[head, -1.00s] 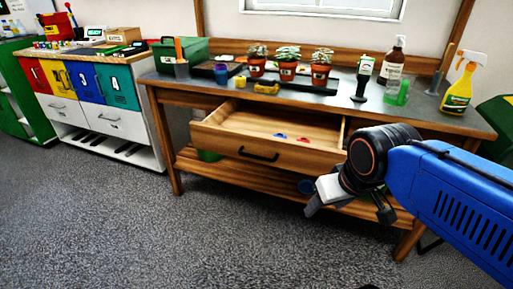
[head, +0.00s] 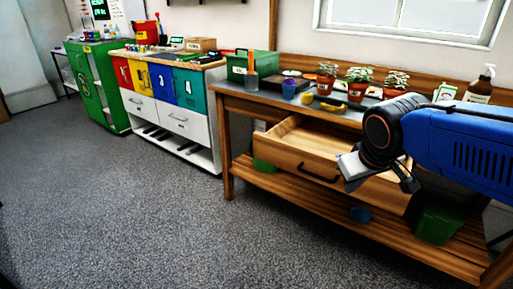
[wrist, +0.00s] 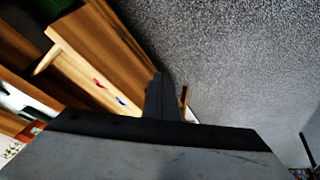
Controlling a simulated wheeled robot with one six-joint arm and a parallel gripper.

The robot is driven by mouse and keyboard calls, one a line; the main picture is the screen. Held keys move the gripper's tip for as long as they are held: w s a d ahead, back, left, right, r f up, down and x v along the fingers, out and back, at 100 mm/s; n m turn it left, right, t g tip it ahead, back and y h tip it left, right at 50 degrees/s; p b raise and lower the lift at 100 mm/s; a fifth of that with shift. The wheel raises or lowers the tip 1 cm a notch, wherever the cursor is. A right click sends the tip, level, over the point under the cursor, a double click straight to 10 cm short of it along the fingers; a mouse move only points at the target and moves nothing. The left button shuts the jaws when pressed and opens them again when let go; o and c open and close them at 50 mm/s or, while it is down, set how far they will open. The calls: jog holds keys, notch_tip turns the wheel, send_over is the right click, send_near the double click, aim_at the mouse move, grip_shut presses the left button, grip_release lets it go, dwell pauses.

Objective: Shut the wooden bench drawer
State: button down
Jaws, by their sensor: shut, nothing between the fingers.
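The wooden bench (head: 228,145) has its drawer (head: 300,158) pulled out toward me. The drawer front carries a dark bar handle (head: 318,177). My gripper (head: 347,184) is shut and empty, in front of the right part of the drawer in the head view, and hides part of its front. I cannot tell whether it touches the drawer. In the wrist view my closed fingers (wrist: 160,95) point up the picture beside the open drawer (wrist: 85,62). A small red item (wrist: 100,84) and a blue item (wrist: 121,101) lie inside the drawer.
Potted plants (head: 359,84), a green toolbox (head: 250,67) and a bottle (head: 480,85) stand on the bench top. A green bin (head: 438,222) and blue bowl (head: 361,214) are on the lower shelf. A cabinet with coloured doors (head: 160,85) stands left. The grey floor ahead is clear.

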aim_at(288, 122)
jog(key=w+a+r+n+t, duration=0.1)
jog(key=w+a+n, duration=0.1)
jog(key=w+a, duration=0.55)
jog(key=w+a+r+n+y, duration=0.15)
jog(key=w+a, duration=0.25)
jog(key=a, duration=0.7)
jog(key=w+a+r+n+t+h, duration=0.1)
jog(key=w+a+n, duration=0.2)
jog(key=w+a, duration=0.45)
jog(key=shift+y, duration=0.25)
jog(key=shift+w+d+r+x, duration=0.15)
jog(key=shift+w+d+x, duration=0.05)
jog(key=shift+x, duration=1.7)
jog(key=shift+w+d+r+x, duration=0.1)
jog(key=shift+w+d+x, duration=0.1)
jog(key=shift+x, duration=1.65)
jog(key=shift+w+d+r+x, duration=0.15)
jog(key=shift+d+x, duration=0.1)
jog(key=shift+x, duration=1.65)
jog(key=w+d, duration=0.4)
jog(key=w, duration=0.2)
jog(key=w+d, duration=0.5)
jog(key=w, duration=0.2)
jog(key=w+d, duration=0.5)
jog(key=w, duration=0.1)
jog(key=shift+w+d, duration=0.2)
jog(key=shift+w, duration=0.2)
